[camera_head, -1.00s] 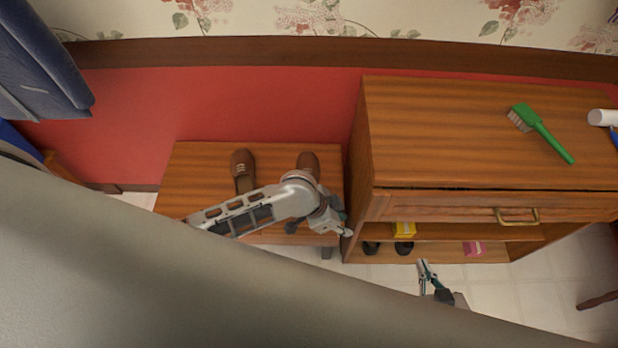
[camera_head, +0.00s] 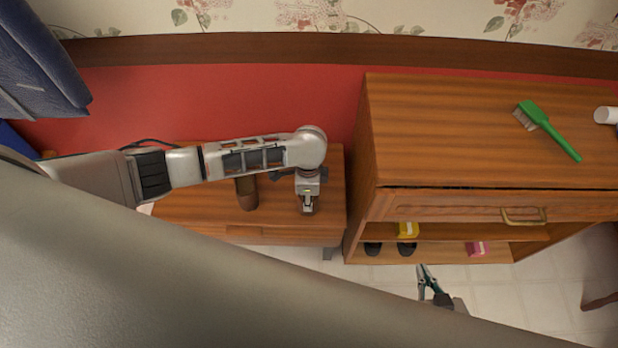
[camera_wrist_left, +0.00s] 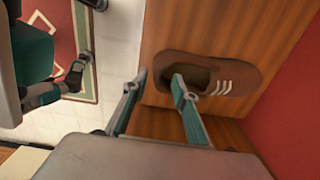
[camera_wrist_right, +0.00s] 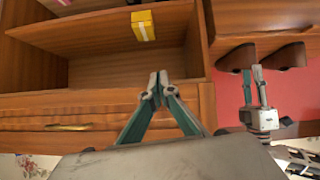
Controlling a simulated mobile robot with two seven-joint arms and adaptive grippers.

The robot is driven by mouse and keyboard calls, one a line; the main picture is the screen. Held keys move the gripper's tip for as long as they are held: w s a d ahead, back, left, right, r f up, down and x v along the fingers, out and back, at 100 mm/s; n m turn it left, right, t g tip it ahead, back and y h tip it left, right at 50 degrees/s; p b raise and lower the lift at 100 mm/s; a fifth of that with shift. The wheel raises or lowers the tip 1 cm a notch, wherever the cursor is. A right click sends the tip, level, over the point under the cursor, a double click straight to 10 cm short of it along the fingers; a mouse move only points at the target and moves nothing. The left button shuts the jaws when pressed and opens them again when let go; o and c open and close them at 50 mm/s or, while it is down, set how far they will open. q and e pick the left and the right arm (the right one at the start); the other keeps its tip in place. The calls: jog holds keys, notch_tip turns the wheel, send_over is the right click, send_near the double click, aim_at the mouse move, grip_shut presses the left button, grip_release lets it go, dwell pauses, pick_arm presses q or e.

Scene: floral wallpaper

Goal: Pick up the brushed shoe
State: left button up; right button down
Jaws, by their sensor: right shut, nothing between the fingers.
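Two brown shoes stand on the low wooden bench (camera_head: 190,208). The left one (camera_head: 246,194) is partly covered by my left arm. The right one (camera_head: 315,204) is mostly hidden under my left gripper (camera_head: 307,206). In the left wrist view, my left gripper (camera_wrist_left: 158,82) is open at the heel of this shoe (camera_wrist_left: 228,80). One finger is over the shoe's opening, the other outside the heel; contact is unclear. My right gripper (camera_head: 422,270) is shut and empty in front of the cabinet; its closed tips also show in the right wrist view (camera_wrist_right: 158,77).
A wooden cabinet (camera_head: 450,120) stands right of the bench. A green brush (camera_head: 547,130) and a white cylinder (camera_head: 605,115) are on top. Its shelves hold a yellow box (camera_head: 407,229), a pink box (camera_head: 475,248) and dark shoes (camera_head: 406,248). Blue cloth (camera_head: 40,60) hangs at left.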

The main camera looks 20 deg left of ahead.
pick_arm(q)
jog(key=f, duration=0.1)
jog(key=f+b, duration=0.1)
jog(key=f, duration=0.2)
jog(key=shift+s+a+f, duration=0.1)
jog(key=shift+s+f, duration=0.1)
jog(key=shift+s, duration=0.1)
jog(key=shift+r, duration=0.15)
grip_shut()
